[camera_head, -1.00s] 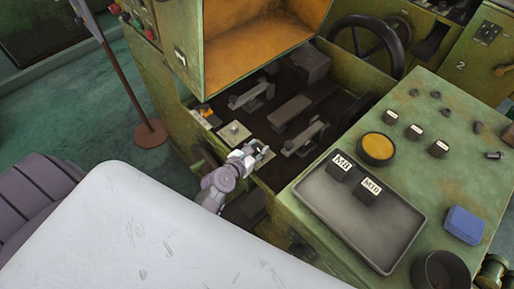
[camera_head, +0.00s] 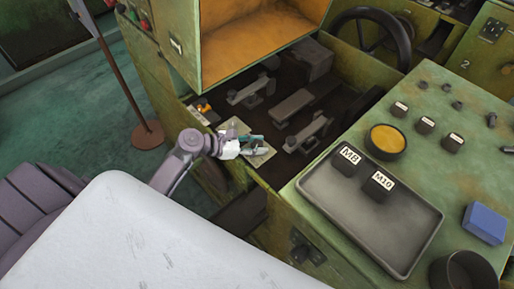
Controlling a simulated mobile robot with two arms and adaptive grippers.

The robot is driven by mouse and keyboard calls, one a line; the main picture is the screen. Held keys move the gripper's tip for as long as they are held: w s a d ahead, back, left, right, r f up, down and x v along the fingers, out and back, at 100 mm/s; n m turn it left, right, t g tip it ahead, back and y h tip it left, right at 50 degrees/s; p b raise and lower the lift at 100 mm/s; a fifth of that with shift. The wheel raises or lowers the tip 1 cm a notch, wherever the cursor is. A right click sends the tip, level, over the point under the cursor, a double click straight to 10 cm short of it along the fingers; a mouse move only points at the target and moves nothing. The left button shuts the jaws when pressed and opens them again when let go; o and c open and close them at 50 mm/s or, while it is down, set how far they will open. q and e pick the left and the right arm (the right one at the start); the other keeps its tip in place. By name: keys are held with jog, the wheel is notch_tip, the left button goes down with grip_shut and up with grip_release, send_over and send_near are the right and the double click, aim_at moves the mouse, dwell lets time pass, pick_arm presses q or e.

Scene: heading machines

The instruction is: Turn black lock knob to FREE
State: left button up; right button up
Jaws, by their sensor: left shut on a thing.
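My left gripper (camera_head: 254,144) is over a pale square plate (camera_head: 262,159) on the near edge of the machine's open bay. Its fingers are shut around the small black lock knob at the plate, which they hide. Which way the knob points cannot be told, and no FREE mark is readable. My left arm comes in from the lower left, past the white surface in front. My right gripper is out of view.
A grey tray (camera_head: 325,211) with blocks marked M8 (camera_head: 346,160) and M10 (camera_head: 378,186) lies on the green console at right, beside a yellow round button (camera_head: 386,141) and a blue box (camera_head: 484,223). Dark clamps (camera_head: 305,133) fill the bay. An orange-lined hood (camera_head: 255,40) stands above it.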

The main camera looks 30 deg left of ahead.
pick_arm(q)
jog(key=m+g+h+b, duration=0.1)
jog(key=m+g, duration=0.1)
jog(key=m+g+h+b, duration=0.2)
jog(key=m+g, duration=0.1)
jog(key=shift+w+f+m+g+h, duration=0.1)
jog(key=shift+m+g+h, duration=0.2)
jog(key=shift+m+g+h+b, duration=0.3)
jog(key=shift+m+g+b, duration=0.75)
jog(key=shift+m+g, duration=0.9)
jog(key=shift+g, duration=0.35)
jog(key=o, duration=1.2)
jog(key=shift+c, duration=0.2)
jog(key=shift+v, duration=3.75)
